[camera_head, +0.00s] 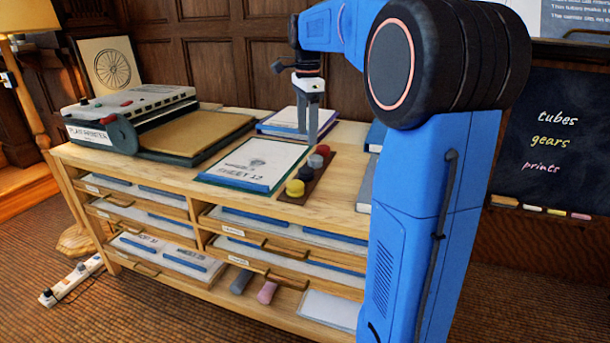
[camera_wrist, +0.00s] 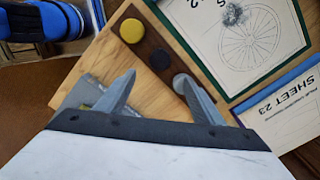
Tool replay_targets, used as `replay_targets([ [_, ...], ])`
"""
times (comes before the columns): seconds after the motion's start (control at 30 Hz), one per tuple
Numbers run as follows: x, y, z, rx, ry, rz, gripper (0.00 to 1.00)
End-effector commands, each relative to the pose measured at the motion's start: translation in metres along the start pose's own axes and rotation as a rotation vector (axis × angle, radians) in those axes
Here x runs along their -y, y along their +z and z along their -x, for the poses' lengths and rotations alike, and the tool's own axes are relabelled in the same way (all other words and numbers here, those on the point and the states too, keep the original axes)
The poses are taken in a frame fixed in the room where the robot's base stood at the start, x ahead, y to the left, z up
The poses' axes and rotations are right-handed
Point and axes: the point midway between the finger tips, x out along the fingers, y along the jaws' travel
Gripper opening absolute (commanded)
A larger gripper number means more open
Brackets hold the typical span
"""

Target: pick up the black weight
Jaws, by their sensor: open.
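My gripper (camera_head: 308,138) is open and empty, pointing down above the back end of the strip. In the wrist view its two fingers (camera_wrist: 156,82) are spread apart. The right finger hides part of the strip.
A framed sheet (camera_head: 254,163) lies left of the strip on the wooden cabinet top (camera_head: 222,206). Stacked sheets (camera_head: 284,121) lie behind.

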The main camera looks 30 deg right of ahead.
Motion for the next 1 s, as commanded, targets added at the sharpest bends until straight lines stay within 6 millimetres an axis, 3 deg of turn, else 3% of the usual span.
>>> replay_targets([
  [0.3, -0.001, 0.000, -0.053, 0.000, 0.002, 0.001, 0.62],
  [0.63, 0.000, 0.002, -0.076, 0.000, 0.001, 0.001, 0.62],
  [1.0, -0.001, 0.006, -0.117, 0.000, 0.001, 0.001, 0.62],
])
